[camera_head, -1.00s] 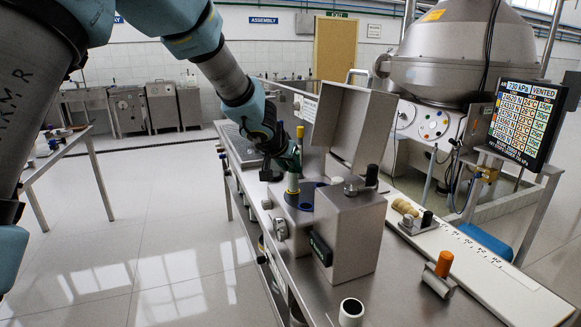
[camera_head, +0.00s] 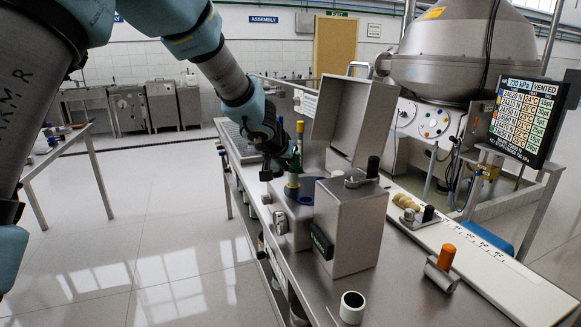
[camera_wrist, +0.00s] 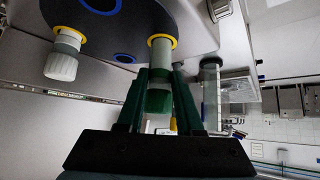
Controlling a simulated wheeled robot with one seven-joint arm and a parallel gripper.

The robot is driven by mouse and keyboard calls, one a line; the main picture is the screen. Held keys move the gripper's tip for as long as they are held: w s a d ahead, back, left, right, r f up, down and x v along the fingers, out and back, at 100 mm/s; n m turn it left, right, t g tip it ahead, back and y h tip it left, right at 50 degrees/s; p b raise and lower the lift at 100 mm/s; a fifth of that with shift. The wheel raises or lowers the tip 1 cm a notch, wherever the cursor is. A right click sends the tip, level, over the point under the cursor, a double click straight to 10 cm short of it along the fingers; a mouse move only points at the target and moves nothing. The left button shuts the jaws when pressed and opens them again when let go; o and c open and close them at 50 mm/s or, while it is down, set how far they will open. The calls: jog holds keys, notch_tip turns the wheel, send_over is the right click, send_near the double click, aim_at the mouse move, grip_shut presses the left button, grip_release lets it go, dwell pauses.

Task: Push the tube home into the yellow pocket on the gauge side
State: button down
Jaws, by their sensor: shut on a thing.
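My gripper (camera_wrist: 160,77) has its green fingers on either side of the tube (camera_wrist: 161,58), shut on it. The tube is pale, with a green part between the fingers. A second yellow-ringed pocket (camera_wrist: 81,31) holds a white-capped tube (camera_wrist: 61,65).
Blue-ringed pockets (camera_wrist: 124,58) lie beside the yellow ones. An open lid (camera_head: 353,112) and a tall metal housing (camera_head: 350,225) stand close to my gripper's right. An orange-topped piece (camera_head: 446,258) and a dark-rimmed white cup (camera_head: 352,307) stand on the bench.

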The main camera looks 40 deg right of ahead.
jog(key=shift+f+b, duration=0.7)
jog(key=shift+f, duration=0.05)
jog(key=shift+f, duration=0.1)
jog(key=shift+f+b, duration=0.45)
jog(key=shift+b, duration=0.1)
jog(key=shift+f, duration=0.2)
jog(key=shift+c, duration=2.4)
grip_release()
